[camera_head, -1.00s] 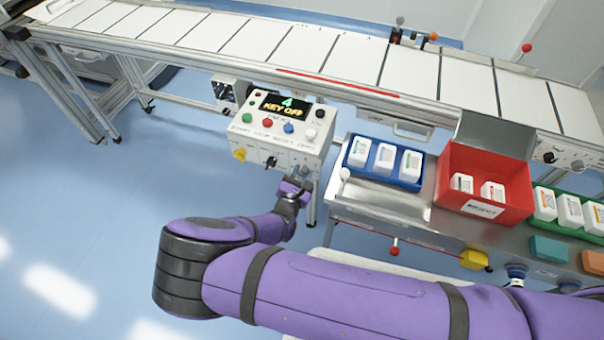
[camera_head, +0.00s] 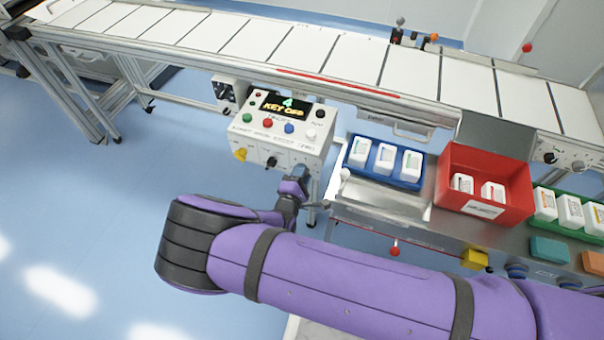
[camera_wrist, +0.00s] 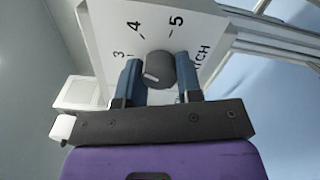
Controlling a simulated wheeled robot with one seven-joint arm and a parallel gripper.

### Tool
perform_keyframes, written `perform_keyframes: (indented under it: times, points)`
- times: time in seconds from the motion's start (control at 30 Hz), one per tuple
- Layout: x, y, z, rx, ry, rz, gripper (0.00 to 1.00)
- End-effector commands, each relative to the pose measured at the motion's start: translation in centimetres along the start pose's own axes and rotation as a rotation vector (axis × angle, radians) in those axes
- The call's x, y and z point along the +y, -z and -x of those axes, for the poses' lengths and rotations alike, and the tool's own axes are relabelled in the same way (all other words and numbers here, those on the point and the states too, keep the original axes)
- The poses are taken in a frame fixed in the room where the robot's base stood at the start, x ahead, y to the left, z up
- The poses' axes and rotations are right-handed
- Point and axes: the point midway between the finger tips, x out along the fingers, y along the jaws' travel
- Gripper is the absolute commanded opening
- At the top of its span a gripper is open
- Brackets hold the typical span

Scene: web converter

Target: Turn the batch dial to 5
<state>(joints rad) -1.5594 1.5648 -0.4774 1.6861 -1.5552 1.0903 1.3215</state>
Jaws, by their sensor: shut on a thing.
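The batch dial (camera_wrist: 158,70) is a dark round knob on a white panel, with numbers 3, 4 and 5 printed around it. A pale mark shows on the knob's face near its lower left; which number it points to is hard to tell. My gripper (camera_wrist: 159,80) is shut on the dial, one blue finger on each side. In the head view my gripper (camera_head: 304,178) is at the lower right of the white control box (camera_head: 232,150), hiding the dial. The box's display (camera_head: 285,106) reads "4" above "KEY OFF".
The box also carries coloured buttons, a yellow knob (camera_head: 240,155) and a black switch (camera_head: 271,162). To the right stand a blue tray (camera_head: 385,178) of white bottles and a red bin (camera_head: 484,157). The conveyor (camera_head: 280,75) runs behind. Floor at left is clear.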

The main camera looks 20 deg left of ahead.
Motion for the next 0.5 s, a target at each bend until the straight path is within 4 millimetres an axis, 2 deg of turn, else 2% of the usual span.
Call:
perform_keyframes:
  times: [0.5]
  points:
    - [-0.09,0.01,0.14,0.000,0.004,-0.490,0.09]
